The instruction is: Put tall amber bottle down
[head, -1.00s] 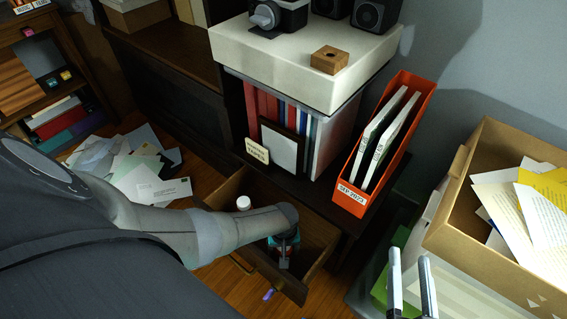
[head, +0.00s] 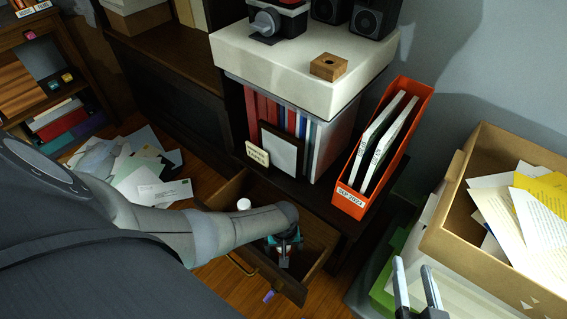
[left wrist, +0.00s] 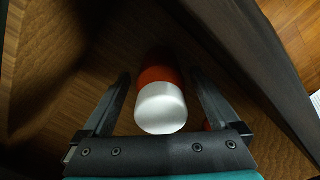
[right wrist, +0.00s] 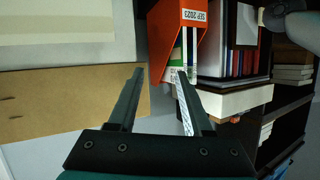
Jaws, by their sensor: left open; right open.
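An amber bottle with a white cap (left wrist: 160,108) stands between the fingers of my left gripper (left wrist: 159,76) in the left wrist view. The fingers are open, with a gap on each side of the bottle. In the head view this gripper (head: 284,258) is down in the open drawer (head: 318,238), and my forearm hides most of what it surrounds. A white cap (head: 244,204) shows in the drawer behind my forearm; I cannot tell if it is the same bottle. My right gripper (head: 414,266) is open and empty, in front of the cardboard box.
An orange file holder (head: 352,202) stands on the cabinet above the drawer. A cardboard box (head: 470,250) of papers is at the right. Loose papers (head: 150,170) lie on the floor at the left. A small reddish item (left wrist: 208,126) shows beside the left gripper's right finger.

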